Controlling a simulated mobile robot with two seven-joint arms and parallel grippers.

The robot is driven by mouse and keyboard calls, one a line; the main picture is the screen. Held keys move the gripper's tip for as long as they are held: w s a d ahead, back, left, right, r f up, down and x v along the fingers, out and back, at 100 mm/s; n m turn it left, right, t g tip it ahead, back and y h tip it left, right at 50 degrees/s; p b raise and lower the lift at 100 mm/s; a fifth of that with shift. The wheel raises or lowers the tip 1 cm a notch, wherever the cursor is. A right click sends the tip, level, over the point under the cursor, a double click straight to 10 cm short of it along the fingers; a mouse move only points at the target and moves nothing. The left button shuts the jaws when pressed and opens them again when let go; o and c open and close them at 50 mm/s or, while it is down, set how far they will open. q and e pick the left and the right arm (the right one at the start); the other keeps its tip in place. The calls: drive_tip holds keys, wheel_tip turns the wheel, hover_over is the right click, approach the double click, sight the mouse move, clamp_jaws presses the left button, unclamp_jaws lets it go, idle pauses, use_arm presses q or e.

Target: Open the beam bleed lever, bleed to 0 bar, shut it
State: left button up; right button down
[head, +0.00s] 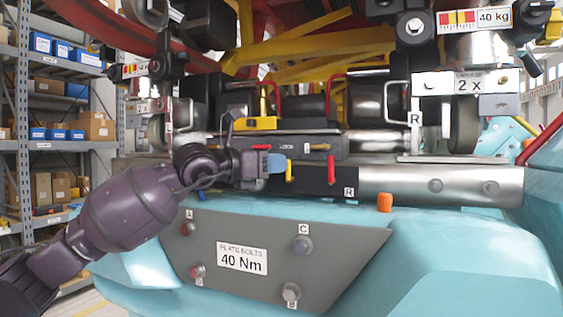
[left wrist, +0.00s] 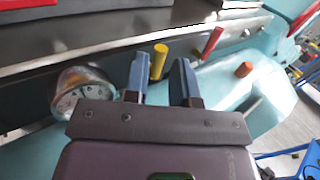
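A short yellow lever (head: 289,172) stands out from the dark block on the front of the beam (head: 440,186). It also shows in the left wrist view (left wrist: 159,60). A red lever (head: 331,169) is to its right, also seen in the left wrist view (left wrist: 212,42). I cannot read which one is marked as the bleed lever. My left gripper (head: 278,165) is open, its blue-grey fingers on either side of the yellow lever in the wrist view, with gaps showing. A round dial gauge (left wrist: 82,92) sits left of the fingers; its reading is too small to tell. My right gripper is not in view.
An orange cap (head: 385,202) stands on the teal body (head: 450,260) to the right. A grey plate marked 40 Nm (head: 350,245) lies below. Above are a red lever on the upper block, a yellow block (head: 255,123) and rail-mounted wheels. Shelves (head: 45,145) stand at left.

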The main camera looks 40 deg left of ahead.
use_arm(q)
drive_tip(key=shift+w+d, duration=0.25)
drive_tip(key=shift+w, duration=0.45)
drive_tip(key=shift+w+d, duration=0.15)
drive_tip(key=shift+w, duration=0.2)
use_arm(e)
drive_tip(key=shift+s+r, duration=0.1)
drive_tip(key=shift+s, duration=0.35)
